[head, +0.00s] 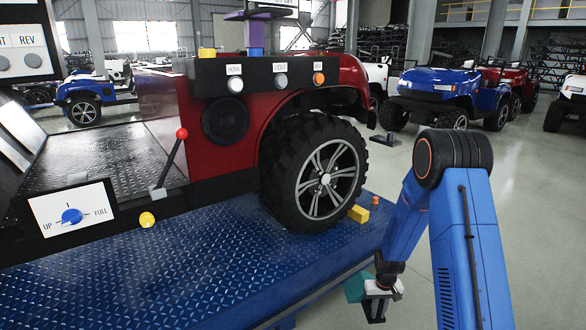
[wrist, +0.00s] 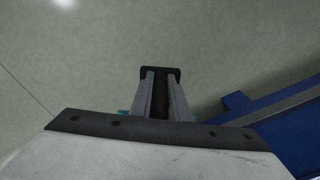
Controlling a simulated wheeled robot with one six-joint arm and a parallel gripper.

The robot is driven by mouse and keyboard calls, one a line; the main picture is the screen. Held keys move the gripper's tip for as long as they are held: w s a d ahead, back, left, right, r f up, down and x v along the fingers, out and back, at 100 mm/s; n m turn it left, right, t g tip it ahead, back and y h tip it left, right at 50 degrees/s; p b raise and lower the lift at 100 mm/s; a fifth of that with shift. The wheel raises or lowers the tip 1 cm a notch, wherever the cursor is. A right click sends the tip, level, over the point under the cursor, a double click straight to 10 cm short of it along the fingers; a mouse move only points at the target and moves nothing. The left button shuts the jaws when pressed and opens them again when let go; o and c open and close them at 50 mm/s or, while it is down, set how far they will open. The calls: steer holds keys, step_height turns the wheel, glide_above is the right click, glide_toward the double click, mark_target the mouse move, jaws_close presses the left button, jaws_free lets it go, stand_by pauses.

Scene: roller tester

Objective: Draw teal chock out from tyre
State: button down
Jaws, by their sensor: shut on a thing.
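The teal chock (head: 355,288) is at my gripper (head: 376,301), low in the head view and beside the right edge of the blue platform. It is clear of the tyre (head: 315,172), which stands upright on the platform up and to the left. In the wrist view my gripper (wrist: 160,97) is shut on a dark upright part of the chock between its two grey fingers. Slivers of the teal chock (wrist: 123,114) show beside the fingers; the rest of it is hidden.
The blue platform (head: 215,255) bears the red vehicle (head: 225,130). A yellow block (head: 358,213) lies by the tyre, with a small orange piece (head: 375,200) near it. Bare floor (head: 540,220) lies to the right. A control panel (head: 275,72) is above.

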steer(key=s+d+r, duration=0.3)
steer(key=s+d, duration=0.5)
steer(key=s, duration=0.3)
steer(key=shift+s+d+r, duration=0.3)
steer(key=shift+s, duration=0.05)
stand_by(0.7)
